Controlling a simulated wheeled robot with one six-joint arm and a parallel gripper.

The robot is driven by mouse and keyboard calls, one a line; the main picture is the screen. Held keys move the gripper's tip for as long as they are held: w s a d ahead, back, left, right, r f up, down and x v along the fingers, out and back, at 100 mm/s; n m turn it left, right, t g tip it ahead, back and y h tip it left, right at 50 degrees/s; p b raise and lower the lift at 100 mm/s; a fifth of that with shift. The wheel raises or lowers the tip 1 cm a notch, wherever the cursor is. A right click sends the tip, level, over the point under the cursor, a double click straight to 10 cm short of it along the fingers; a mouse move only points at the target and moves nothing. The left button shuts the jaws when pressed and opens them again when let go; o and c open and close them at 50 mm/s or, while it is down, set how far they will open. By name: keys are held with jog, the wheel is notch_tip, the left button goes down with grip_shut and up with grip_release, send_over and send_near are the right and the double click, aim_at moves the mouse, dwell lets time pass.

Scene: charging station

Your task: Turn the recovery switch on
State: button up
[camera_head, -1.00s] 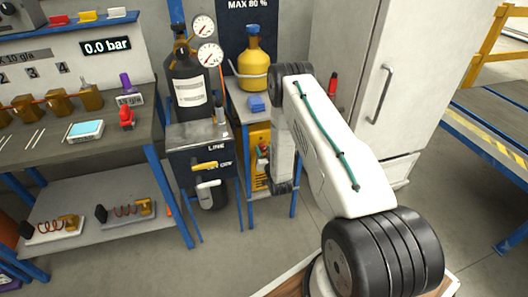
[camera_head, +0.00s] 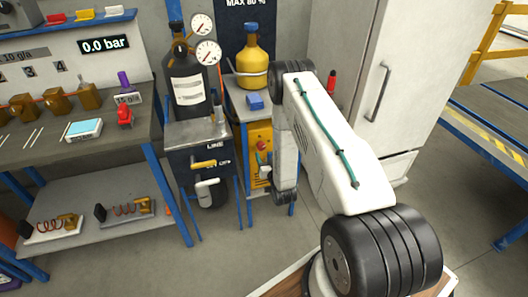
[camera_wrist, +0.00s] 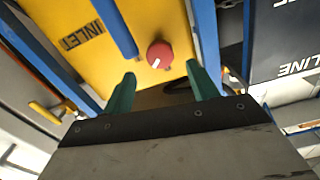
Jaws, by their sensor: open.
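The recovery switch looks to be a red round knob (camera_wrist: 160,54) with a white pointer line, on the front of a yellow unit (camera_wrist: 165,15). In the wrist view the knob lies just beyond my gripper (camera_wrist: 162,88), between the lines of its two green fingers. The fingers are spread apart with nothing between them. A gap seems to remain between fingertips and knob. In the head view the red knob (camera_head: 261,146) shows on the yellow unit (camera_head: 262,179) under the small stand, left of my arm. My fingers cannot be made out there.
A blue bar (camera_wrist: 115,28) crosses the yellow face beside the knob. The dark LINE box (camera_head: 198,160), with yellow and white valve handles, stands left of the unit. A yellow cylinder (camera_head: 251,62) and blue block (camera_head: 255,101) stand above. A white cabinet (camera_head: 375,70) is right.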

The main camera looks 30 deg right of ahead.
aim_at(263, 148)
jog(key=v, duration=0.2)
jog(key=shift+s, duration=0.3)
jog(key=shift+f, duration=0.1)
jog(key=w+n, duration=0.2)
jog(key=n, duration=0.2)
jog(key=w+d+n, duration=0.1)
jog(key=w+n, duration=0.2)
jog(key=n, duration=0.1)
jog(key=w+d+n, duration=0.1)
jog(key=w+n, duration=0.2)
jog(key=n, duration=0.1)
jog(key=shift+w+d+f, duration=0.15)
jog(key=shift+d, duration=0.1)
jog(key=c, duration=1)
